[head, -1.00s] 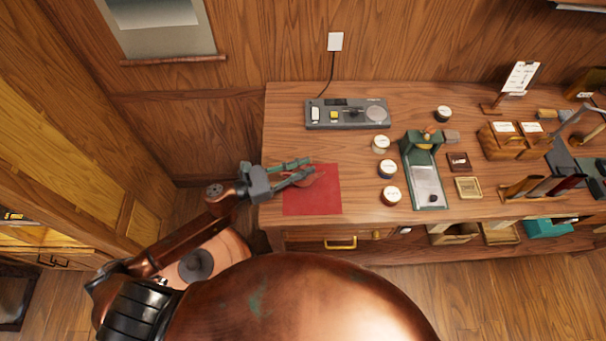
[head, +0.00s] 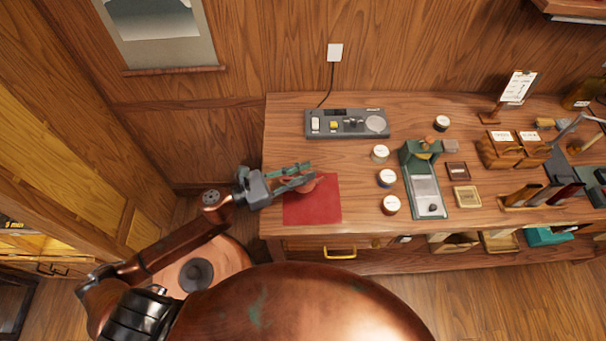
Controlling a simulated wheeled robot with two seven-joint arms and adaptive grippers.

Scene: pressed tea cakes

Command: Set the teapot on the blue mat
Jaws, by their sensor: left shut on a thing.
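My left gripper (head: 306,173) reaches in from the left over the table's left part. Its green-grey fingers are shut on a small reddish-brown teapot (head: 309,186), partly hidden by the fingers. The teapot shows over the upper part of a red mat (head: 313,210). I cannot tell whether it touches the mat or hangs just above it. The mat I see is red; no blue mat shows. My right gripper is not in view.
A grey device (head: 347,124) stands at the back. A green stand (head: 426,180) and wooden holders (head: 512,150) fill the right. Bare wood lies between mat and device.

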